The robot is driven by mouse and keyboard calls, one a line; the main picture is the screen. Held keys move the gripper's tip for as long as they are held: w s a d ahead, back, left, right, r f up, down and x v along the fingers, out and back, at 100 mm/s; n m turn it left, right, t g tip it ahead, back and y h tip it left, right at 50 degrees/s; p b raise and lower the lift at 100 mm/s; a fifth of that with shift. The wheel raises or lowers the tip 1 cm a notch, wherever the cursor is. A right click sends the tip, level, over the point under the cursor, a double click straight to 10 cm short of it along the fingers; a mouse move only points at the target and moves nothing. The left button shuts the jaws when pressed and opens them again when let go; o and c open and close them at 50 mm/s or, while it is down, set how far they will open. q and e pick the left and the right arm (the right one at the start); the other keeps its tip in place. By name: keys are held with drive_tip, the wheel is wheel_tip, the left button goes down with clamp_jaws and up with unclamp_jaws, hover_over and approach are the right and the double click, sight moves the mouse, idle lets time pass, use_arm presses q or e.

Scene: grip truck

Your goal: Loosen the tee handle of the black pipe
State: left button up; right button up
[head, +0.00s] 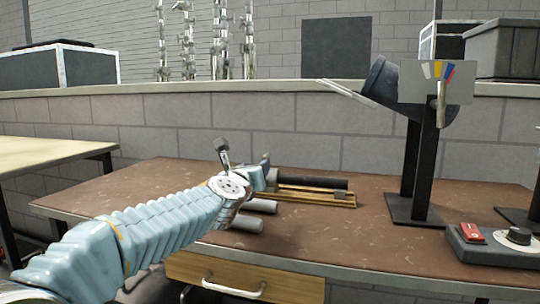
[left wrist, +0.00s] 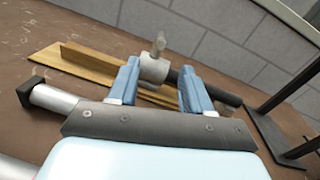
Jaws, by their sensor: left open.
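The black pipe (head: 320,182) lies near the back of the brown bench, along a wooden cradle. In the left wrist view, the black pipe (left wrist: 222,93) runs right from a grey round clamp (left wrist: 153,69). The small tee handle (left wrist: 158,43) stands up from this clamp. My left gripper (left wrist: 160,66) is open, its two blue fingers apart with the clamp and handle showing between them. I cannot tell whether they touch it. In the head view my left gripper (head: 265,171) is at the pipe's left end and hides the clamp. My right gripper is out of view.
The wooden cradle (head: 318,200) lies under the pipe. Grey tubes (head: 263,206) lie in front of it. A lamp on a black stand (head: 410,170) and a control box with a red switch (head: 490,245) stand to the right. The bench front centre is clear.

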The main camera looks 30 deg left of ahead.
sight(263, 158)
use_arm(q)
drive_tip(key=p+x, duration=0.5)
drive_tip(key=x, duration=0.6)
drive_tip(key=shift+w+a+r+p, duration=0.1)
drive_tip(key=shift+w+r+p, duration=0.05)
drive_tip(key=shift+w+p, duration=0.15)
drive_tip(key=shift+w+a, duration=0.2)
drive_tip(key=shift+w, duration=0.4)
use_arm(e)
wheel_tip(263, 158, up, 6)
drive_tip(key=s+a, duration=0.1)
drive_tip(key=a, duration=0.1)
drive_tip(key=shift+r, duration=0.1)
use_arm(q)
clamp_jaws()
